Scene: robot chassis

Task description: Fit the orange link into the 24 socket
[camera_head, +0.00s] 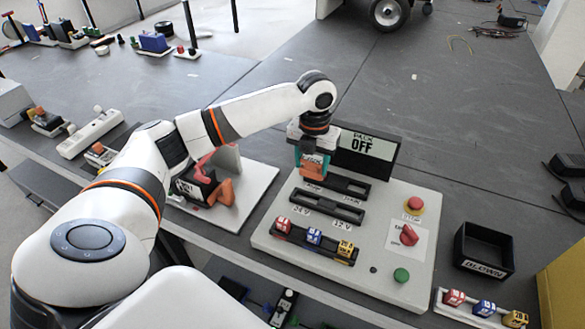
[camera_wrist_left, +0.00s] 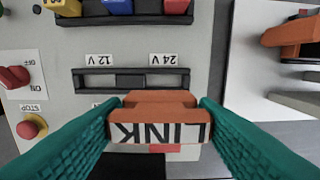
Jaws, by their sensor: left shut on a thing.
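My left gripper (camera_head: 312,168) is shut on the orange link (camera_wrist_left: 160,105), whose white face reads LINK. It also shows between the fingers in the head view (camera_head: 313,168). The gripper holds it over the back of the grey panel, near the PACK OFF sign. The black socket bar (camera_head: 318,208) lies in front of it. In the wrist view the 24 V socket (camera_wrist_left: 168,82) is the bar's right half, just beyond the link, and looks empty. The 12 V half is at left. A second black bar (camera_head: 350,187) is partly hidden by gripper and link. My right gripper is not in view.
Red, blue and yellow fuses stand in a rack (camera_head: 315,243) at the panel's front. A red stop button (camera_head: 414,204), red switch (camera_head: 408,235) and green button (camera_head: 401,275) are right. The PACK OFF sign (camera_head: 366,153) stands behind. A BLOWN bin (camera_head: 484,251) is further right.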

